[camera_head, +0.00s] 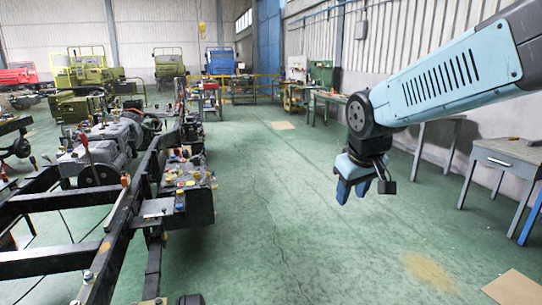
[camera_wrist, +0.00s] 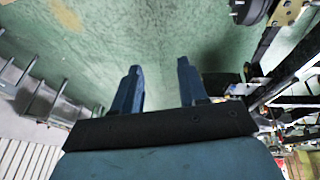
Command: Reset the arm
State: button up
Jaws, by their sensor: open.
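My arm reaches in from the upper right of the head view, over the open floor. My gripper (camera_head: 354,190) hangs at its end, pointing down, to the right of the chassis frame and apart from it. In the wrist view my gripper (camera_wrist: 160,77) shows two blue fingers spread apart with nothing between them. Only green floor shows beyond the fingertips.
A black chassis frame (camera_head: 118,222) with several parts on it fills the left. Grey desks (camera_head: 507,158) and workbenches stand along the right wall. Truck cabs (camera_head: 168,66) stand at the back. The green floor (camera_head: 275,220) in the middle is clear.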

jog(key=s+d+r+m, duration=0.1)
jog(key=s+d+m, duration=0.1)
jog(key=s, duration=0.4)
jog(key=s+d+r+m+t, duration=0.1)
jog(key=s+d+r+m, duration=0.1)
jog(key=s, duration=0.4)
jog(key=shift+s+d, duration=0.25)
jog(key=shift+d, duration=0.5)
